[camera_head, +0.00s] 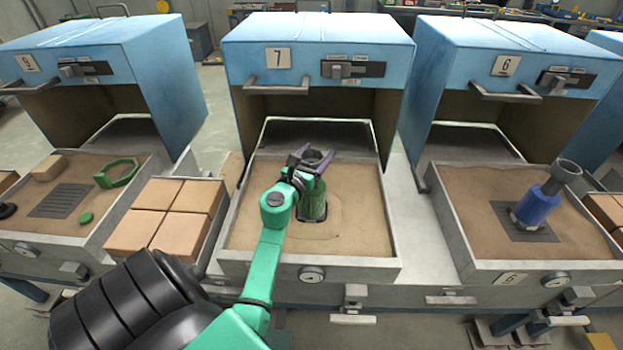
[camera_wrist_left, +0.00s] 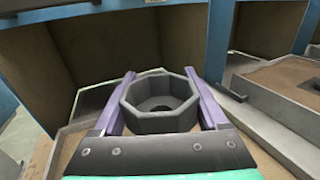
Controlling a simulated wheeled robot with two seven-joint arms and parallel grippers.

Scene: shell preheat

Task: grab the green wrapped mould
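The green wrapped mould (camera_head: 314,205) stands upright in the sand bed of the middle tray, under the number 7 hood. A dark grey eight-sided cup (camera_wrist_left: 160,103) tops it. My left gripper (camera_head: 313,160) is at this cup, its two purple fingers spread, one on each side of it. In the left wrist view the fingers (camera_wrist_left: 160,78) run close along both sides of the cup. I cannot tell whether they press on it. The gripper partly hides the upper mould in the head view. My right gripper is not in view.
A blue wrapped mould (camera_head: 537,206) with a grey cup stands in the right tray (camera_head: 460,235). Tan blocks (camera_head: 165,210) sit between the left and middle trays. Blue hoods (camera_head: 318,45) overhang behind the trays.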

